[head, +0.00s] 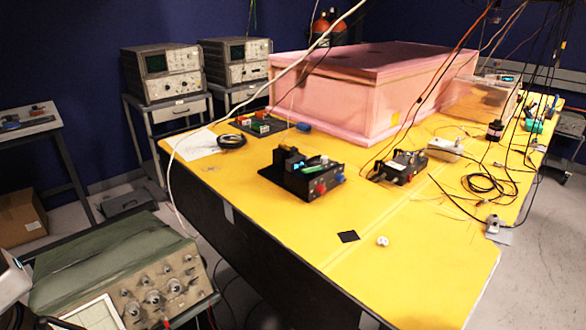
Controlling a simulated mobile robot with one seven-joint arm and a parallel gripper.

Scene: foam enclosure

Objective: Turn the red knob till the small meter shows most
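A red knob (320,188) is on the front of a small black device (285,182) on the yellow table. A blue knob (338,178) is beside it on the right. The device has a small lit cyan patch (298,165) and a green part on top. I cannot tell which part is the small meter, and no reading can be made out. My gripper is not in view.
The yellow table (430,265) is clear at its near end, except for a black square (348,237) and a small white object (382,241). A pink foam box (350,90) stands behind. Another black box (402,167) and cables (490,185) lie to the right. A green oscilloscope (120,265) is front left.

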